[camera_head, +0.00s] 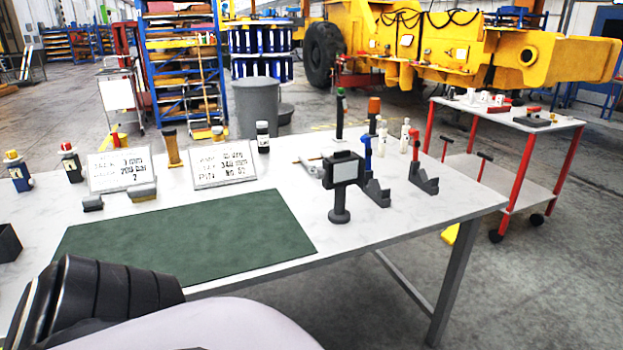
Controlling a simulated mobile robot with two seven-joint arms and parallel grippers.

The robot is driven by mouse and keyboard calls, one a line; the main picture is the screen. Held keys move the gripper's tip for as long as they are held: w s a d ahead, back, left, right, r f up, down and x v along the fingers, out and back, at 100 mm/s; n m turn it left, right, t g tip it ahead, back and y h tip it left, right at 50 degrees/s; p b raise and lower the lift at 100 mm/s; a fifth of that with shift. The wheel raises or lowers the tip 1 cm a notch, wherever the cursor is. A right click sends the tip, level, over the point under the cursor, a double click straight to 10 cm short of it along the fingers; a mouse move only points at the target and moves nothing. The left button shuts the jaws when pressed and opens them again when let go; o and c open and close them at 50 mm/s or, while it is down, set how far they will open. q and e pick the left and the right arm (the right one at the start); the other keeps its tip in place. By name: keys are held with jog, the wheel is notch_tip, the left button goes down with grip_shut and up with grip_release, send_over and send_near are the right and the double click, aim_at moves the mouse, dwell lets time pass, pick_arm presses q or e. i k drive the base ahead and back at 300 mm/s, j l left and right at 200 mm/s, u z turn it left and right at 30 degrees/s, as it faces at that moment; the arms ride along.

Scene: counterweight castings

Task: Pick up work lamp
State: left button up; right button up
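The work lamp (338,206) appears to be the black upright item with a square, pale-faced head on a short post and round base. It stands upright on the white table (390,228), right of the green mat (190,240) and near the table's front edge. Its pale face is turned toward me, and nothing is touching its front. Neither of my grippers shows in the head view. Parts of my own body fill the bottom left corner.
Behind and right of the lamp stand dark angled holders (422,177) and a blue-topped tool (367,152). Two white sign plates (224,164) stand behind the mat. A black box (8,243) is at the left edge. A red-legged cart (507,165) stands right.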

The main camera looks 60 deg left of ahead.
aim_at(339, 215)
jog(key=u, duration=1.65)
